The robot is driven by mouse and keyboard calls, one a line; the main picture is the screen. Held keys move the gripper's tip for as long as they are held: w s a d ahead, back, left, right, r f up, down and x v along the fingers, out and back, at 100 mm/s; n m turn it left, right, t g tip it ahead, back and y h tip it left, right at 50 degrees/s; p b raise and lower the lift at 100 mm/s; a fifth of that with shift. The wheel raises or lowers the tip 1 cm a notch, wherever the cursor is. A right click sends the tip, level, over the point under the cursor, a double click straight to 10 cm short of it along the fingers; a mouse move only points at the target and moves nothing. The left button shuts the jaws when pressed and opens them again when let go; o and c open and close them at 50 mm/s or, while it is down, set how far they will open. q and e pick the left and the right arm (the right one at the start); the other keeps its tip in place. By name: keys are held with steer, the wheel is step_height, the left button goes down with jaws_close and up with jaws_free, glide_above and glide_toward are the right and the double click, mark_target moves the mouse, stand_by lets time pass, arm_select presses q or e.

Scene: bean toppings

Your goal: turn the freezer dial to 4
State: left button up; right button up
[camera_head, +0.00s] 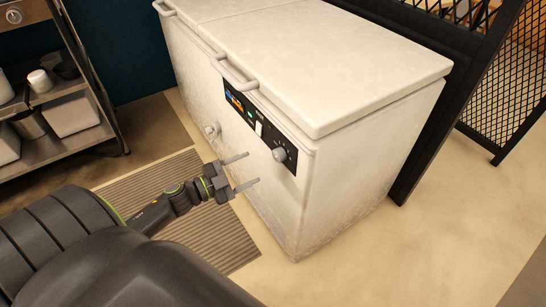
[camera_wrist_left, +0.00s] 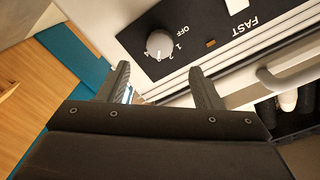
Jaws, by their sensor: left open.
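The freezer (camera_head: 340,60) is a white chest with its lids closed. Its black control panel (camera_head: 243,112) is on the front and also shows in the left wrist view (camera_wrist_left: 195,30). The freezer dial (camera_head: 279,154) is a light round knob at the panel's near end. In the left wrist view the dial (camera_wrist_left: 159,42) has OFF, 1 and 2 legible beside it; its exact setting is not clear. My left gripper (camera_head: 253,168) is open and empty, apart from the dial, with its fingers pointing toward the panel; its fingertips (camera_wrist_left: 160,68) also show in the wrist view. My right gripper is not seen.
A lid handle (camera_head: 233,75) sticks out above the panel. Another round knob (camera_head: 212,130) is lower on the freezer front. A metal shelf rack (camera_head: 75,88) with containers stands at left. A striped mat (camera_head: 165,190) lies on the floor. A black mesh partition (camera_head: 440,45) is behind the freezer.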

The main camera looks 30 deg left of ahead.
mark_target(275, 157)
arm_select(q)
steer(key=x, duration=0.9)
steer(key=shift+s+p, duration=0.1)
steer(key=shift+p, duration=0.3)
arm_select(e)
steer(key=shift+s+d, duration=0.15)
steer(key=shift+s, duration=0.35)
arm_select(q)
steer(key=shift+c, duration=0.5)
steer(key=c, duration=0.9)
